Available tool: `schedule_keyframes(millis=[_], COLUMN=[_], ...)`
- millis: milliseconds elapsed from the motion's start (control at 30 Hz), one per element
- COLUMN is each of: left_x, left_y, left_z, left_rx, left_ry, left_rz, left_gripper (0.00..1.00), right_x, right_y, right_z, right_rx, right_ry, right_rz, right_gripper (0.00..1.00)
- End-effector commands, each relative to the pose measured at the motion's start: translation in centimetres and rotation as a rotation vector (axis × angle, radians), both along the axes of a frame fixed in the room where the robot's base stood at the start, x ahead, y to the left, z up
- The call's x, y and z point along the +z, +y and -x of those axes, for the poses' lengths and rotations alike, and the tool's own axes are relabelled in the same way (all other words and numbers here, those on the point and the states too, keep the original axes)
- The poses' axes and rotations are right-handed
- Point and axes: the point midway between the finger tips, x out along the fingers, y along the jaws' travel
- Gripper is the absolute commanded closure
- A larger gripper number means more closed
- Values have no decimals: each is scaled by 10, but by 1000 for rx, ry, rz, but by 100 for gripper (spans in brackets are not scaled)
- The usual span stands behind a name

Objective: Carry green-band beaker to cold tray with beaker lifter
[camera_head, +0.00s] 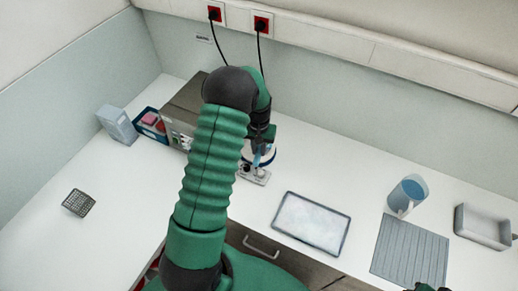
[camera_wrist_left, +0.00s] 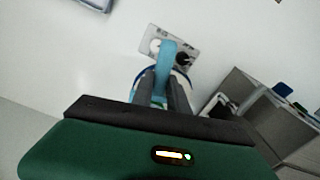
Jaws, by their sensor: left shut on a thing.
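My left gripper (camera_head: 262,146) is over the small hotplate (camera_head: 254,175) near the back wall. It is shut on a light-blue strip, probably the handle of the beaker lifter (camera_wrist_left: 168,58), which rises between the fingers in the left wrist view. A dark-blue curved rim shows around the fingers there; the vessel below is mostly hidden, and I cannot make out a green band. The hotplate with its black knob also shows in the left wrist view (camera_wrist_left: 186,48). The cold tray (camera_head: 311,222), white and frosted with a dark rim, lies bare to the right. My right gripper (camera_head: 425,288) barely shows at the bottom edge.
A grey box-shaped device (camera_head: 187,108) stands left of my gripper, with a blue bin (camera_head: 150,124) and a pale box (camera_head: 117,124) beyond. A wire rack (camera_head: 78,203) lies far left. A blue jug (camera_head: 408,193), ribbed mat (camera_head: 411,250) and grey tray (camera_head: 483,228) are right.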

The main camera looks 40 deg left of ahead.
Motion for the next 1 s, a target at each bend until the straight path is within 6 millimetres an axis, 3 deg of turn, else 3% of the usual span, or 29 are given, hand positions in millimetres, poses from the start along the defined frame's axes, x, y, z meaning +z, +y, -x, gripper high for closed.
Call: schedule_keyframes(millis=[1000], left_x=[56], left_y=[0], left_z=[0], left_rx=[0], left_ry=[-1], left_rz=[-1], left_gripper=[100], right_x=[41], right_y=[0], right_z=[0], right_rx=[0], right_ry=[0], right_rz=[0], right_gripper=[54])
